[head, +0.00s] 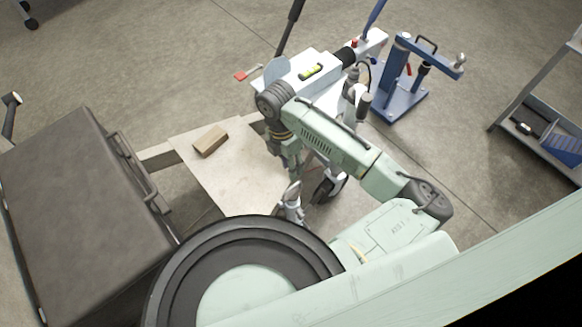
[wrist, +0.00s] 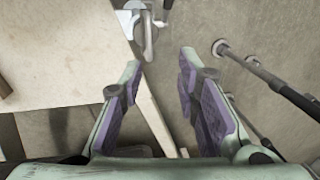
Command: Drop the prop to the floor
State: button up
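My gripper (wrist: 158,72) is open and empty in the wrist view. Its two fingers with purple pads stand well apart, with floor and a pale beam showing between and below them. A metal fitting with a lever-like handle (wrist: 148,38) lies just beyond the fingertips, at the edge of a pale board, apart from the fingers. I cannot tell for certain which part is the prop. In the head view a grey metal part (head: 292,203) stands below my wrist, near a small black wheel (head: 328,188). My fingers are not clear there.
The pale board (head: 235,180) carries a brown block (head: 210,141). A large dark box (head: 80,205) stands left. A white unit with a yellow level (head: 311,72) and a blue stand (head: 400,85) are behind. Dark rods (wrist: 265,75) lie right of the fingers.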

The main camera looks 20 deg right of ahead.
notch_tip(320, 180, up, 10)
jog(key=w, duration=0.1)
jog(key=shift+w+a, duration=0.35)
jog(key=shift+w, duration=0.05)
